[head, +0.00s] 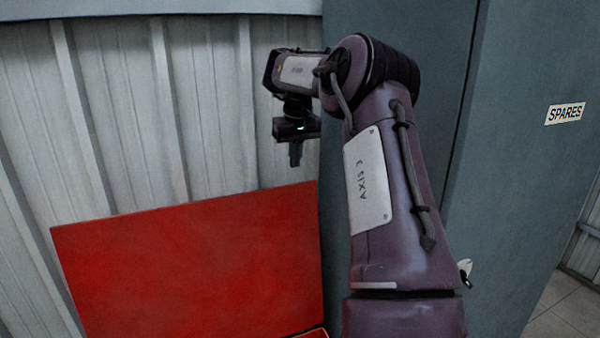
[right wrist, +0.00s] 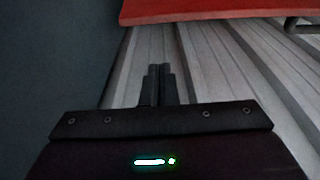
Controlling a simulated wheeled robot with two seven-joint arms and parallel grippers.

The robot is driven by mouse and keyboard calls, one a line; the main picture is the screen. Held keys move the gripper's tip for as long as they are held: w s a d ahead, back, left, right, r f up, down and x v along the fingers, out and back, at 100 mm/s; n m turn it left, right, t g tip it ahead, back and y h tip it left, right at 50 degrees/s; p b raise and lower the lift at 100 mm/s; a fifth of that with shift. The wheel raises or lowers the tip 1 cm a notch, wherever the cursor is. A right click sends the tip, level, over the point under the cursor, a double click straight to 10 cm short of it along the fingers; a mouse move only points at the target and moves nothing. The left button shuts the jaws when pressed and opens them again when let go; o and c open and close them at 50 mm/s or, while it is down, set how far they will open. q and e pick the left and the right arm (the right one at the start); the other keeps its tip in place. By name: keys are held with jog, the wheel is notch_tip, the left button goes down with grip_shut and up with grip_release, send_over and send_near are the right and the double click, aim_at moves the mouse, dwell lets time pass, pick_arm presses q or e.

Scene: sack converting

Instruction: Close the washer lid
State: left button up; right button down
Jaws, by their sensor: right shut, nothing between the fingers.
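The washer lid (head: 195,255) is a flat red panel standing raised in front of the corrugated wall in the head view. A small strip of red washer body (head: 315,333) shows at the bottom edge. In the right wrist view the lid (right wrist: 215,10) runs along the top. My right gripper (head: 295,155) is above the lid's top edge, near its right corner, apart from it. It is shut and empty, and its fingers (right wrist: 160,75) are together in the right wrist view. My left gripper is out of view. Most of the washer is hidden below the picture.
A pale corrugated wall (head: 110,120) stands behind the lid. A tall grey-blue cabinet (head: 530,190) with a SPARES label (head: 565,113) stands to the right, close to my right arm. Tiled floor (head: 560,310) shows at the lower right.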

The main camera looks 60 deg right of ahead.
jog(key=shift+s+a+f+p, duration=0.25)
jog(key=shift+s+f+p, duration=0.1)
jog(key=shift+f+p, duration=0.3)
jog(key=shift+s+a+f+p, duration=0.25)
jog(key=shift+f+p, duration=0.2)
jog(key=shift+f, duration=0.3)
jog(key=shift+s+a+f+p, duration=0.2)
jog(key=shift+s+f+p, duration=0.2)
jog(key=shift+f+p, duration=0.25)
